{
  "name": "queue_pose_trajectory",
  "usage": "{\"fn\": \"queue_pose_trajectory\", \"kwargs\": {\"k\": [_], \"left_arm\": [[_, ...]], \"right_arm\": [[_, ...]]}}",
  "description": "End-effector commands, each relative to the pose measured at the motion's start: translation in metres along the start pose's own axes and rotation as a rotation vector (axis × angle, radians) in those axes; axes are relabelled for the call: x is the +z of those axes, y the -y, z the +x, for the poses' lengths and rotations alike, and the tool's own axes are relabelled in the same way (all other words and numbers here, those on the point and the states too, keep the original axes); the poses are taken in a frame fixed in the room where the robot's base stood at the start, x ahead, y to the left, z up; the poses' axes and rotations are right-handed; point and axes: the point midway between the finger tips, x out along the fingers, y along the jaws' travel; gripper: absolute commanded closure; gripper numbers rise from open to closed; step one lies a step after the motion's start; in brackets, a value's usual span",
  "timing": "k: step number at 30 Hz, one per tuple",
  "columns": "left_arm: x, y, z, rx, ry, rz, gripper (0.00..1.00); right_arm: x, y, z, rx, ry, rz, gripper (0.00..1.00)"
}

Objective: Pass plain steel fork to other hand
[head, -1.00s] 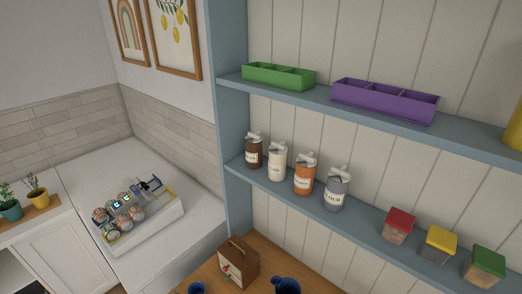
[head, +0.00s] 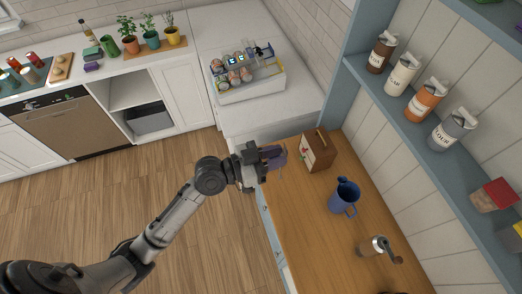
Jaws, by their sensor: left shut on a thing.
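My left arm reaches in from the lower left. Its gripper (head: 274,156) is at the left edge of the wooden counter, just left of the brown wooden box, and is shut on a thin greyish thing. This appears to be the plain steel fork (head: 283,169), mostly hidden by the fingers; its tines are too small to make out. My right gripper is not in view.
On the wooden counter (head: 300,225) stand a brown box (head: 318,152), a blue pitcher (head: 343,197) and a metal grinder (head: 374,246). Shelves with labelled canisters (head: 425,101) rise at right. A white tray (head: 252,92) of jars sits on the white counter. The floor is clear.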

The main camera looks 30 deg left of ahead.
Motion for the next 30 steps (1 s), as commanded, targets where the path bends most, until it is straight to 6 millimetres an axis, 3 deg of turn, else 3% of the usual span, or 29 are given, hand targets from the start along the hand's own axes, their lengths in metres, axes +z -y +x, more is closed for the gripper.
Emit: {"fn": "queue_pose_trajectory", "kwargs": {"k": [3, 12, 20, 23, 26, 30], "left_arm": [[-0.014, -0.015, 0.025, 0.112, -0.001, 0.007, 0.99], [-0.038, -0.046, 0.070, 0.330, 0.000, 0.002, 0.99], [-0.050, -0.062, 0.093, 0.438, -0.001, 0.001, 0.99], [-0.051, -0.065, 0.097, 0.459, 0.001, -0.001, 0.99], [-0.052, -0.067, 0.099, 0.469, 0.001, 0.000, 0.99], [-0.053, -0.067, 0.099, 0.472, 0.001, 0.000, 0.99]], "right_arm": [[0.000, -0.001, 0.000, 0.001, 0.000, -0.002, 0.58], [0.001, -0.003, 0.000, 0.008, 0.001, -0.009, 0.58], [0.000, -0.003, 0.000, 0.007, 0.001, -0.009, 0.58], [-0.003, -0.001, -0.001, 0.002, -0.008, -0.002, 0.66], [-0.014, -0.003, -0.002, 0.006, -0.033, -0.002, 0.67], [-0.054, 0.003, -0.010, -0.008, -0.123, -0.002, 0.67]]}}
